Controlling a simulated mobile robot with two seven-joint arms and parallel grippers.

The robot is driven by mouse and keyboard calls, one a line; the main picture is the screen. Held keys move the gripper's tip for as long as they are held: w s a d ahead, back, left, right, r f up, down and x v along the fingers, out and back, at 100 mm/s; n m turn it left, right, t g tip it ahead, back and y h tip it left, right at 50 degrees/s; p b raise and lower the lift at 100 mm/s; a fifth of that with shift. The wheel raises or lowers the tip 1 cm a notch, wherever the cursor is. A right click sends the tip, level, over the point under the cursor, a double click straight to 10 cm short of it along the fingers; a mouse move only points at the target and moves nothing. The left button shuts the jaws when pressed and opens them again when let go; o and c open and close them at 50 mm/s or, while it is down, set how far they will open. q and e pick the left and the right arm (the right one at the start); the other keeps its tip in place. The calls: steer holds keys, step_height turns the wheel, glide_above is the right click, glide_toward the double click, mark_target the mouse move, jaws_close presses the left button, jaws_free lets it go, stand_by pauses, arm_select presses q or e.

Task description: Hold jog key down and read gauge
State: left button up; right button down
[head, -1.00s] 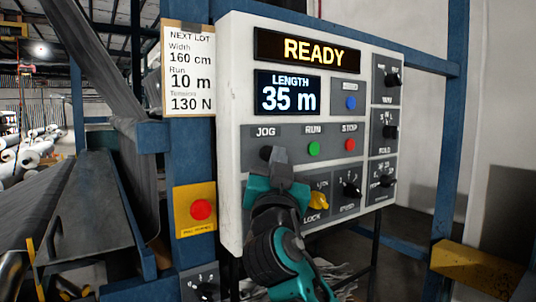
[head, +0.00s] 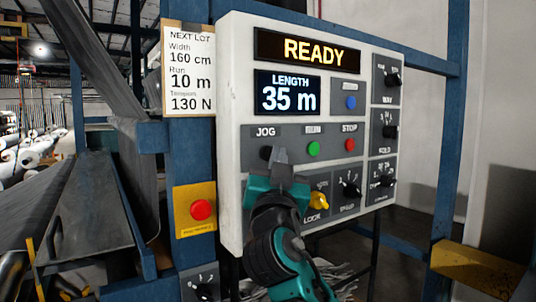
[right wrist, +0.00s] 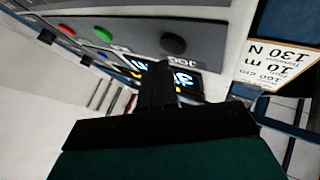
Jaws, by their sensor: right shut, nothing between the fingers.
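The black JOG key (head: 266,153) is on the white control panel (head: 232,120), left of the green button. My right gripper (head: 280,156) is shut and empty, its tips at the key's right side and partly covering it in the head view. In the right wrist view the key (right wrist: 173,43) shows just past the fingertips (right wrist: 160,68); I cannot tell whether they touch it. The LENGTH display (head: 288,93) reads 35 m. The display above it (head: 307,51) reads READY. No dial gauge is recognisable. My left gripper is out of view.
The green (head: 314,149) and red STOP (head: 350,145) buttons sit right of the key. A yellow knob (head: 319,200) is close below right. A red button on a yellow plate (head: 201,210) is at left. The lot card (head: 189,70) reads 160 cm, 10 m, 130 N.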

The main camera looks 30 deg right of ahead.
steer(key=shift+w, duration=0.1)
steer(key=shift+w+b, duration=0.35)
steer(key=shift+w, duration=0.4)
stand_by(0.7)
stand_by(1.4)
stand_by(1.3)
stand_by(1.1)
